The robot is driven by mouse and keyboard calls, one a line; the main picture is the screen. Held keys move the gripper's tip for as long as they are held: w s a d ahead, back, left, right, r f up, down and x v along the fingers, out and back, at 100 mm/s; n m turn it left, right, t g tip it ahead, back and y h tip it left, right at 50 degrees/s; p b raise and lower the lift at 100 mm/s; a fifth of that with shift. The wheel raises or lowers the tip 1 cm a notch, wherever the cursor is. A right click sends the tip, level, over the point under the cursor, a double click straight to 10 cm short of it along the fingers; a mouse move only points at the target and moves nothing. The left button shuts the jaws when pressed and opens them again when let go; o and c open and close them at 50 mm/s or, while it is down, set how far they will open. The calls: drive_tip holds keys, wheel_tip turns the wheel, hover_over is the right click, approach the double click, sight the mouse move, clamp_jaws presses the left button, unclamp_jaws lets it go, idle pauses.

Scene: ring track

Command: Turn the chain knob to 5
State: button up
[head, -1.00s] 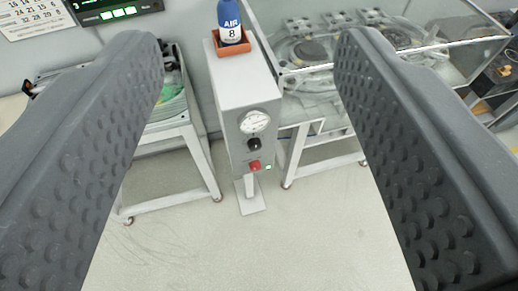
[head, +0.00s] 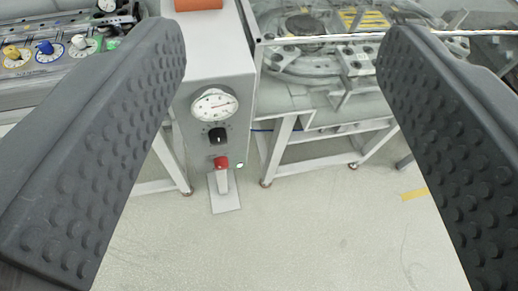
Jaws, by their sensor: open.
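My gripper (head: 283,45) is open and empty, one dark padded finger on each side of the view. At the upper left, a bench panel carries a row of knobs on round dials: a yellow knob (head: 11,52), a blue knob (head: 45,47), a white knob (head: 79,42) and a green one (head: 112,44), partly hidden by my left finger. A grey box between the fingers has a black knob (head: 217,135) under a round gauge (head: 214,104). I cannot read which knob is the chain knob, nor any setting. No knob is between or touching my fingertips.
The grey box (head: 212,62) stands on a post, with a red button (head: 221,162) below the black knob. Right of it, a frame table (head: 277,150) holds a ring track under a clear cover. The floor (head: 300,235) in front is clear.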

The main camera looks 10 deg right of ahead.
drive_tip(key=w+d+f+n+b, duration=0.1)
drive_tip(key=w+f+b, duration=0.15)
drive_tip(key=f, duration=0.45)
drive_tip(key=w+d+f+b, duration=0.1)
drive_tip(key=w+f, duration=0.2)
drive_tip(key=f, duration=0.5)
drive_tip(key=n+t+y+b, duration=0.1)
drive_tip(key=t+y+b, duration=0.1)
drive_tip(key=y+b, duration=0.5)
approach(219, 142)
drive_tip(key=shift+h, duration=0.9)
drive_tip(key=shift+a+b+x, duration=0.15)
drive_tip(key=shift+b+x, duration=0.55)
drive_tip(key=shift+x, duration=0.7)
drive_tip(key=shift+a+b+x, duration=0.15)
drive_tip(key=shift+b+x, duration=0.5)
drive_tip(key=shift+x, duration=0.7)
drive_tip(key=shift+a+b+x, duration=0.2)
drive_tip(key=shift+b+x, duration=0.5)
drive_tip(key=shift+x, duration=0.7)
drive_tip(key=shift+s+r, duration=0.1)
drive_tip(key=c, duration=1)
